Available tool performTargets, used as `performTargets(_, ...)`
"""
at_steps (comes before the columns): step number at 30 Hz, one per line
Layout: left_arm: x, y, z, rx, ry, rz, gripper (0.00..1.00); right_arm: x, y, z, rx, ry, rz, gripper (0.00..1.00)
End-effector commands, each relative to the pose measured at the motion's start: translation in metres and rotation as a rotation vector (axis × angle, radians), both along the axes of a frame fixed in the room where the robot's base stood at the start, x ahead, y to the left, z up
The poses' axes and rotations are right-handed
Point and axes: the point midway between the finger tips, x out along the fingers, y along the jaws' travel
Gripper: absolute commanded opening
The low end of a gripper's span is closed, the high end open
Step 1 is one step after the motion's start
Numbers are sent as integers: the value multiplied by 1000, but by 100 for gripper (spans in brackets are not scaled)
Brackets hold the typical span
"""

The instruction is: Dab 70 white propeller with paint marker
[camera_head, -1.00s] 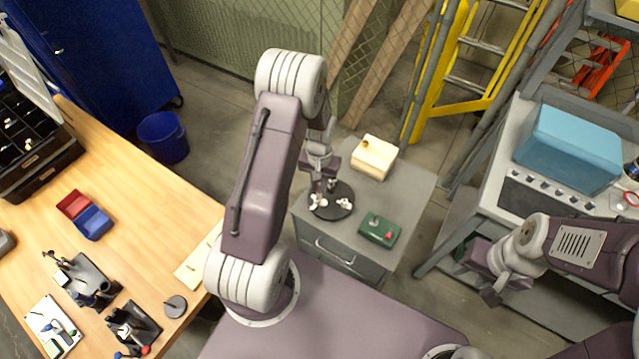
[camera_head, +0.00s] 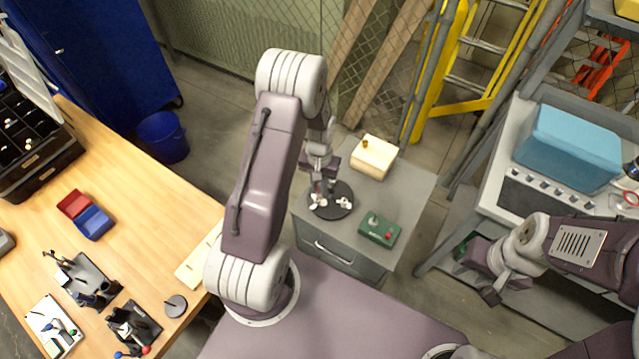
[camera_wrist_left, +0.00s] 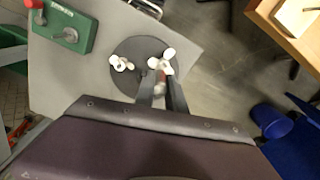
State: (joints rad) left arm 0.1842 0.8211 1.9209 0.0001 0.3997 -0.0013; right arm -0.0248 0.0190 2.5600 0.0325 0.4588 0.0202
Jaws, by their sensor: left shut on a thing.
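Two small white propellers, one (camera_head: 318,202) nearer the gripper and one (camera_head: 345,203) to its right, sit on a round black disc (camera_head: 330,211) on the grey cabinet. They also show in the left wrist view, one by the fingertips (camera_wrist_left: 166,58) and one to the left (camera_wrist_left: 121,64). No number is readable on either. My left gripper (camera_head: 320,187) points down over the nearer propeller. It is shut on a slim reddish-white thing (camera_wrist_left: 159,88), seemingly the paint marker; contact with the propeller cannot be told. My right gripper (camera_head: 490,294) hangs at the right, away from the disc.
A green box (camera_head: 379,230) with a red button and a cream block (camera_head: 373,158) stand on the grey cabinet (camera_head: 408,190). A wooden bench (camera_head: 150,210) with bins and fixtures is at the left. A grey bench with a blue case (camera_head: 568,148) is at the right.

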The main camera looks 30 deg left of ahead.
Motion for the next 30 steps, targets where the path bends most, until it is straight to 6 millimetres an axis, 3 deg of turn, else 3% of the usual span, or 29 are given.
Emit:
performTargets(18,0,0,51,0,1,0,0,0,0,45,0,0,0,38)
performTargets(30,0,0,50,0,1,0,0,0,0,43,0,0,0,38)
